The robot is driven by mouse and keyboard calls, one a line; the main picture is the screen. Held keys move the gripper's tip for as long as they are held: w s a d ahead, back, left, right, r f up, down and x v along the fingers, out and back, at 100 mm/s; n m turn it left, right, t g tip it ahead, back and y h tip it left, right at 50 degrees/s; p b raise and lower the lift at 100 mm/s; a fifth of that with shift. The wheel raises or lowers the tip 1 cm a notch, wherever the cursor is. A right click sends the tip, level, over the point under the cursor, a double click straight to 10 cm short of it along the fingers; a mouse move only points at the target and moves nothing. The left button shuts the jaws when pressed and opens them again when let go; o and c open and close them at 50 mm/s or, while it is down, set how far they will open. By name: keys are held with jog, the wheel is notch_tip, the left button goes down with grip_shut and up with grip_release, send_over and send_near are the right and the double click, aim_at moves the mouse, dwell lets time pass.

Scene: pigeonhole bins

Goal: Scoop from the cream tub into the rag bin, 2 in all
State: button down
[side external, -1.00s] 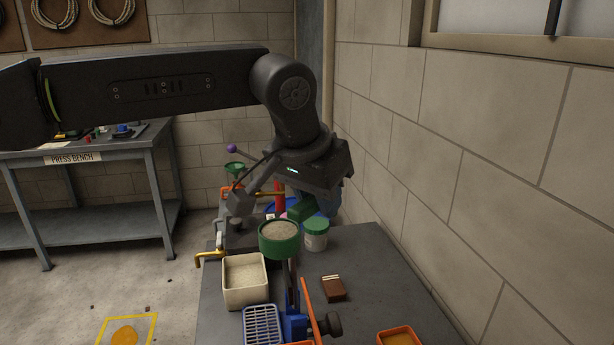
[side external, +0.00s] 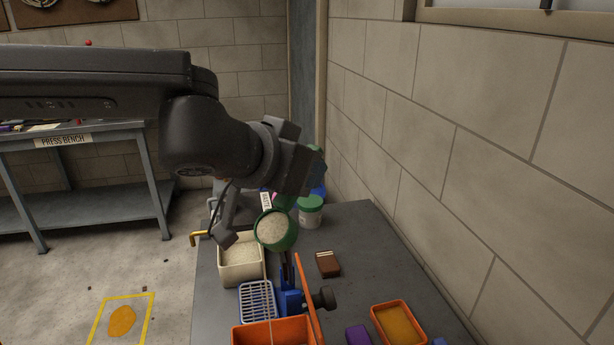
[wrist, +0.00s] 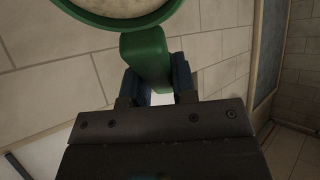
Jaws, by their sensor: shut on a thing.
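My gripper (wrist: 156,78) is shut on the green handle of a scoop (wrist: 147,52) in the wrist view. In the side view the scoop's round green cup (side external: 289,240) tilts toward the camera. It holds pale, grainy material. The cup is above and just right of the cream tub (side external: 240,280), whose inside shows similar pale material. A white label (side external: 265,202) stands behind the cup; its lettering is too small to read surely. Any bin behind it is mostly hidden by my arm, so I cannot tell which one is the rag bin.
A blue grated tray (side external: 257,302) and a blue clamp (side external: 292,302) stand in front of the tub. Orange bins (side external: 262,335) are near the front. A green-lidded white jar (side external: 310,215) and a brown block (side external: 328,264) lie right. The bench's right middle is clear.

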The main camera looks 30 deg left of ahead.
jog(key=s+t, duration=0.1)
jog(key=s+r+t, duration=0.1)
jog(key=t, duration=0.1)
jog(key=s+t, duration=0.3)
jog(key=shift+a+r+t+h, duration=0.1)
jog(key=shift+r+t+h, duration=0.15)
jog(key=shift+t+h, duration=0.05)
jog(key=s+f+t, duration=0.1)
jog(key=s+t, duration=0.6)
jog(key=t, duration=0.1)
jog(key=shift+a+f+h, duration=0.35)
jog(key=shift+a+h, duration=0.05)
jog(key=shift+w+t+y, duration=0.1)
jog(key=shift+t+y, duration=0.2)
dwell(1.4)
